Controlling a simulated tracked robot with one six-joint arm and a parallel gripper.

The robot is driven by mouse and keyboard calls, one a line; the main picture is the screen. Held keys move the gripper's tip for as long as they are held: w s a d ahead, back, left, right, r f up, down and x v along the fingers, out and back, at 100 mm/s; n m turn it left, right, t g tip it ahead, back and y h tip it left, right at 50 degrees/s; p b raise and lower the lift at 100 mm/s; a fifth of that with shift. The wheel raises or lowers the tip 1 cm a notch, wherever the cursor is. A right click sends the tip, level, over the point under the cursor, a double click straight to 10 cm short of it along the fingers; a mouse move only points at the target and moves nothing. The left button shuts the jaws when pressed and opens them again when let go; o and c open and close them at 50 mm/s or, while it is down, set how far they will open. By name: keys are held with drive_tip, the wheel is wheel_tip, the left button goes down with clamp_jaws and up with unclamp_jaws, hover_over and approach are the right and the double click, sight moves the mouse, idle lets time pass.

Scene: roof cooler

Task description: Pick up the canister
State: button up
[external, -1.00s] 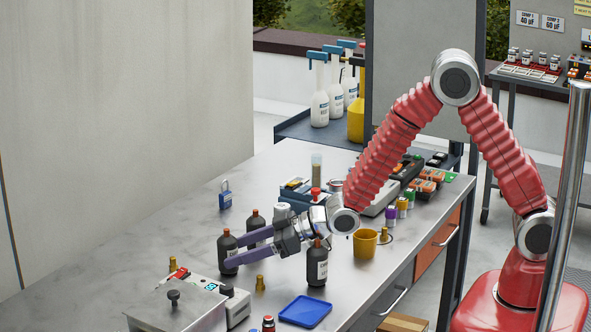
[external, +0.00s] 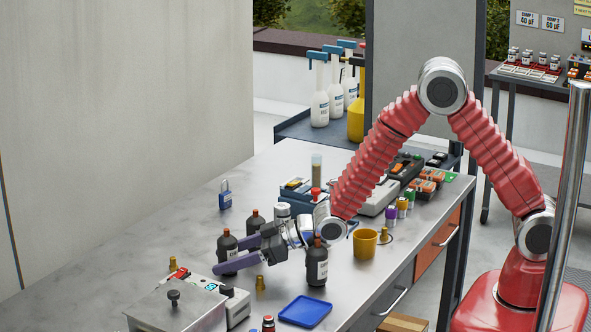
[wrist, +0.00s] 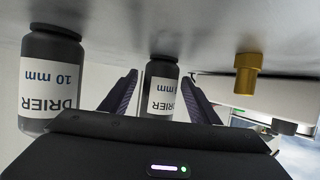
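Dark canisters with white labels stand on the metal bench. One canister (external: 228,249) stands by my fingertips; in the wrist view this canister (wrist: 161,89), lettered "DRIER", shows between my fingers, with gaps on both sides. A second dark canister (external: 255,220) stands just behind it, and a "DRIER 10 mm" canister (wrist: 48,90) shows at left in the wrist view. My gripper (external: 227,256) is open and low over the bench, pointing left; its fingers also show in the wrist view (wrist: 161,84), which is upside down. The near finger covers the first canister's lower part.
A dark bottle (external: 317,266) stands right beside my wrist. Brass fittings (external: 260,284) stand in front, near a grey boxed device (external: 180,308). A blue tray (external: 305,311) and yellow cup (external: 365,244) lie toward the front edge. The bench's left rear is mostly clear.

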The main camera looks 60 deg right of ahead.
sight(226, 230)
drive_tip(key=c, duration=1.2)
drive_tip(key=shift+r, duration=5.05)
